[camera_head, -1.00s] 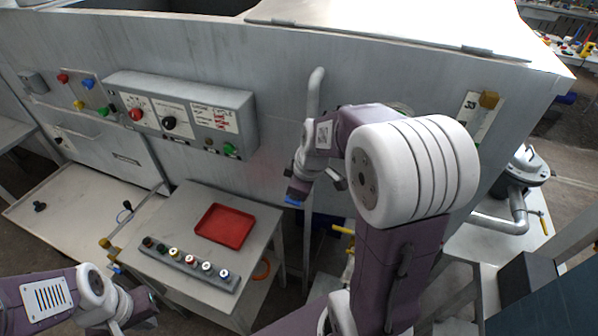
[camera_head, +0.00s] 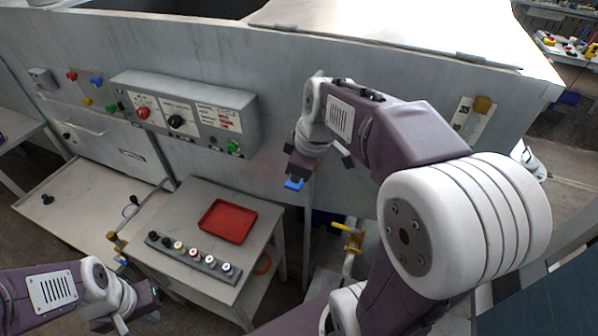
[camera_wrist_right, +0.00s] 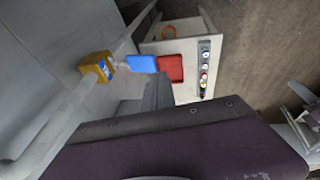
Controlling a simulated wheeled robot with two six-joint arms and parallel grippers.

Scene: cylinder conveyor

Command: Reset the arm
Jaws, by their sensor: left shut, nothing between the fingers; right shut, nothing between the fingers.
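My right arm reaches in from the right in the head view. Its purple and white wrist ends in the right gripper (camera_head: 294,184), which is shut and empty, blue tip pointing down in front of the grey machine (camera_head: 290,100). In the right wrist view the blue fingertip (camera_wrist_right: 141,63) shows beside an orange block (camera_wrist_right: 97,66) on a grey pipe; I cannot tell if they touch. My left gripper (camera_head: 128,308) is low at the left, shut and empty, its tips hard to make out.
A small table (camera_head: 262,222) holds a red tray (camera_head: 228,220) and a strip with several coloured knobs (camera_head: 194,257). A control box (camera_head: 190,110) juts from the machine. Floor shows around the table.

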